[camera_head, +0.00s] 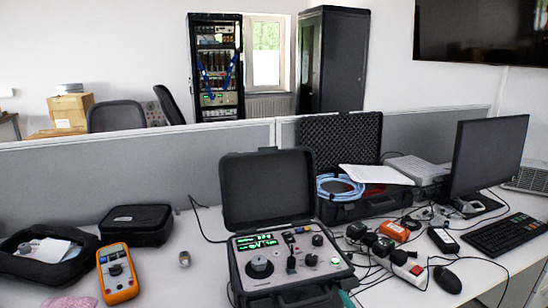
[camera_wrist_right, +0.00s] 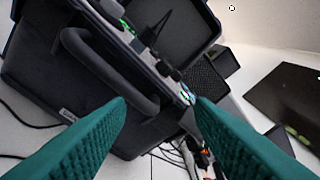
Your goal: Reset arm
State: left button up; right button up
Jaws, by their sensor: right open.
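The calibration unit (camera_head: 285,262) sits in an open black case on the desk, with its lid raised and its green display lit. My right gripper (camera_wrist_right: 158,100) shows in the right wrist view as two teal ribbed fingers set wide apart, with nothing held between them. The case's front with its dark handle (camera_wrist_right: 105,72) lies ahead of the fingers and looks tilted in this view. I cannot tell the exact gap between the fingertips and the case. In the head view only a small teal tip shows at the bottom edge, right of the case. My left gripper is out of view.
An orange multimeter (camera_head: 117,272) and black pouches lie to the left. A power strip (camera_head: 408,270), cables, a mouse (camera_head: 447,279), a keyboard (camera_head: 502,234) and a monitor (camera_head: 488,155) crowd the right. Another open case (camera_head: 345,209) stands behind. A grey partition (camera_head: 110,180) bounds the back.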

jog(key=s+d+f+m+g+h, duration=0.1)
jog(key=s+d+f+m+g, duration=0.25)
jog(key=s+f, duration=0.4)
jog(key=s+d+f+m+g, duration=0.25)
jog(key=s+f+g, duration=0.2)
jog(key=s, duration=0.55)
jog(key=s+d+f+m+g+h, duration=0.1)
jog(key=s+d+f+m+g, duration=0.15)
jog(key=s+f+g, duration=0.45)
notch_tip(320, 180, down, 20)
jog(key=s+r+p, duration=0.1)
jog(key=s+p, duration=0.1)
jog(key=p, duration=0.1)
jog(key=s+d+f+p, duration=0.2)
jog(key=s+f, duration=1.3)
jog(key=s, duration=0.1)
jog(key=shift+s+d+f+g+p, duration=0.3)
jog(key=shift+s+f, duration=0.05)
jog(key=shift+f, duration=0.05)
jog(key=shift+c, duration=0.3)
